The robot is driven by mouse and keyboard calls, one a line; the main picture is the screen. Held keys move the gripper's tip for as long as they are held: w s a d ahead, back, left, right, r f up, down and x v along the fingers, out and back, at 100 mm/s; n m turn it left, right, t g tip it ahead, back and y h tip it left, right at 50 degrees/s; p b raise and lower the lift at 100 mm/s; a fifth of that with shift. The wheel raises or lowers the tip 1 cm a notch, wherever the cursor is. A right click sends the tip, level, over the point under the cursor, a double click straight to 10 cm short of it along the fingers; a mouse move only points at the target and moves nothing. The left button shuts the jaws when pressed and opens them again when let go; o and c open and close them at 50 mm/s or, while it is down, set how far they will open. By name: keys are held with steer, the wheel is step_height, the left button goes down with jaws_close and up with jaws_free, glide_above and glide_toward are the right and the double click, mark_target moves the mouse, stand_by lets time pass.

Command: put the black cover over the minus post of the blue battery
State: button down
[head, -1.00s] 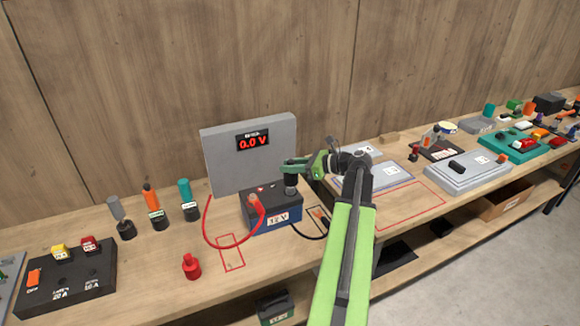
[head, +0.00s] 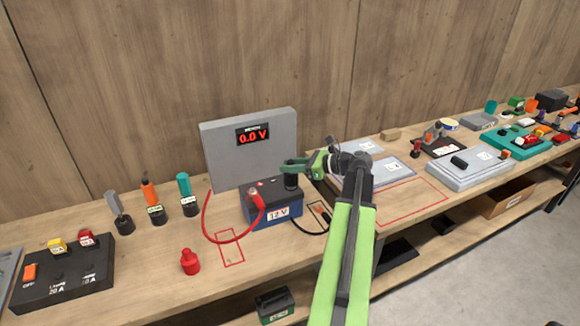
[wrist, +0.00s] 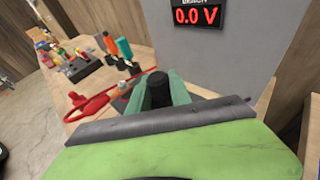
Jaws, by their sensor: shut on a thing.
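The blue battery (head: 277,215), labelled 12 V, stands on the bench in front of a grey panel. My gripper (head: 292,172) is above the right side of the battery, shut on the black cover (head: 291,181). The black cover also shows between the jaws in the wrist view (wrist: 176,88). The cover is upright at the right end of the battery top. The minus post is hidden, and I cannot tell whether the cover touches it.
The grey panel (head: 222,150) with a 0.0 V display rises right behind the battery. A red cover (head: 190,262) stands at the front left. A black cable end (head: 322,215) lies right of the battery. Upright tools (head: 152,203) stand to the left.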

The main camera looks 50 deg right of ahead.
steer(key=shift+f+b, duration=0.85)
steer(key=shift+f, duration=0.1)
steer(key=c, duration=1.1)
jaws_free()
steer(key=shift+r, duration=0.1)
steer(key=p+v, duration=0.5)
steer(key=v, duration=1.2)
steer(key=shift+s, duration=0.25)
steer(key=shift+d, duration=0.15)
